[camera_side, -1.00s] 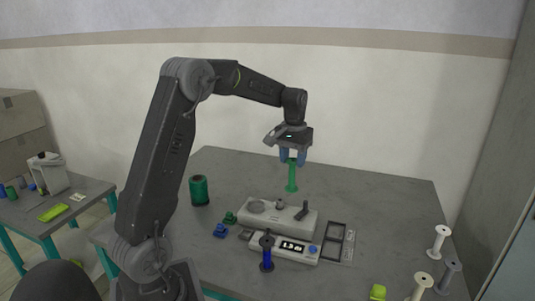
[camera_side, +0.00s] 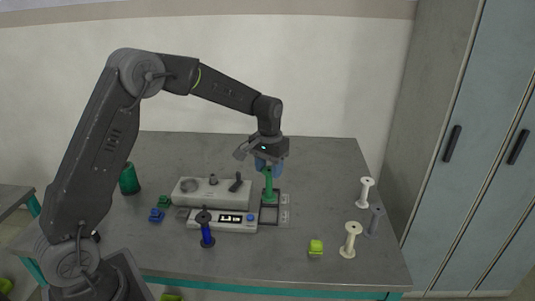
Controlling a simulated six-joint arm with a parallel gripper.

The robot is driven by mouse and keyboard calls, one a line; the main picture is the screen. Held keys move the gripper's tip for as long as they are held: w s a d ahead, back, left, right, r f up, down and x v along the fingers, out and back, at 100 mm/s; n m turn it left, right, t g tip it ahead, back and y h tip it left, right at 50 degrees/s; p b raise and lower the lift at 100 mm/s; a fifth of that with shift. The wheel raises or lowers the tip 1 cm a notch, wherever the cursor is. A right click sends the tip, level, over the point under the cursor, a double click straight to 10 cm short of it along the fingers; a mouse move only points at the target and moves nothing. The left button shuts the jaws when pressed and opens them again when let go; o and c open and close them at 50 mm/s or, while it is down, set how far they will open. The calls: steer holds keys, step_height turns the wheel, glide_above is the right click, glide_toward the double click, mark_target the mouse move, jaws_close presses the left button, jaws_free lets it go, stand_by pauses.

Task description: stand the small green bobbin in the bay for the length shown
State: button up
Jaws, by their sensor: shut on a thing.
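My gripper (camera_side: 268,168) is shut on the top of the green bobbin (camera_side: 268,185), which hangs upright from the blue fingertips. The bobbin's lower flange is over the rear part of the dark bay frame (camera_side: 278,214), right of the winding machine. I cannot tell whether it touches the bay floor. The front bay looks empty. The white counter box (camera_side: 251,226) in front of the machine has a dark display (camera_side: 231,219) with white digits too small to read surely.
The grey winding machine (camera_side: 200,200) stands left of the bays. A blue bobbin (camera_side: 207,236) stands in front. White bobbins (camera_side: 366,190) (camera_side: 350,241) and a grey one (camera_side: 374,220) stand right. A green spool (camera_side: 129,179) is at left.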

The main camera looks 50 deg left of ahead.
mark_target(269, 197)
steer(key=shift+f, duration=2.6)
steer(key=shift+f, duration=0.55)
steer(key=shift+f, duration=0.3)
steer(key=o, duration=0.8)
steer(key=shift+o, duration=0.2)
steer(key=shift+r, duration=3.5)
